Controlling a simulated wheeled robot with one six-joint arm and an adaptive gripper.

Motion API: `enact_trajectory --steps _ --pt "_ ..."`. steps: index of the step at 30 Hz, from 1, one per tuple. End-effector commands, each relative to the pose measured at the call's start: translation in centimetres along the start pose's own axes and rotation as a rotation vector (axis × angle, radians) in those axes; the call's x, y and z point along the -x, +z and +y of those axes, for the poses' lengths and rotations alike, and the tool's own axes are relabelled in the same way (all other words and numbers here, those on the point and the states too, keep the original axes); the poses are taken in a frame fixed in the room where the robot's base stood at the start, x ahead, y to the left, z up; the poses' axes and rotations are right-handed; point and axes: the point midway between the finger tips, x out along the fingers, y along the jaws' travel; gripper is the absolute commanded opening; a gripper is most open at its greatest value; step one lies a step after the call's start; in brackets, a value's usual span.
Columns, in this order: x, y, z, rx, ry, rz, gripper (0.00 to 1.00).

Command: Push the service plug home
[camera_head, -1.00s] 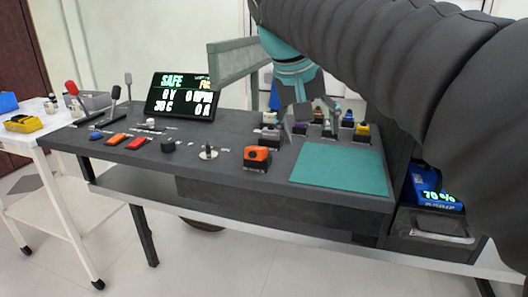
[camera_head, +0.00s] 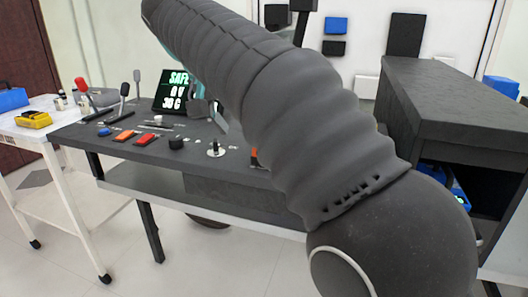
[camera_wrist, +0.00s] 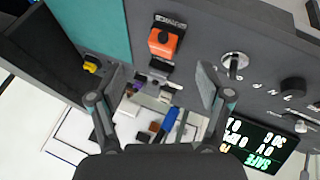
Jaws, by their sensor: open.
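An orange block on a dark base, which looks like the service plug (camera_wrist: 163,41), sits on the grey bench top beyond my fingers in the wrist view. In the head view only an orange sliver of it (camera_head: 254,157) shows beside my arm. I cannot tell how deep it sits. My gripper (camera_wrist: 157,92) is open, with its two fingers spread and nothing between the pads. It is apart from the orange block. In the head view my arm hides most of the gripper.
A dark display (camera_head: 171,93) reading SAFE stands at the bench's back. A teal mat (camera_wrist: 88,25) borders the plug area. A white cart (camera_head: 50,170) stands left.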

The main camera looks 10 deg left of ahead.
Motion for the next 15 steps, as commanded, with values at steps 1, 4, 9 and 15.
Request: enact_trajectory --steps 1,4,9,15 --pt "-0.9 0.1 0.1 0.0 0.002 -0.003 0.78" --pt "-2.5 0.1 0.0 -0.001 0.001 -0.002 0.78" --pt "-3.6 0.1 0.0 -0.001 0.0 0.0 0.78" --pt "-5.3 0.2 -0.2 0.0 0.001 -0.002 0.78"
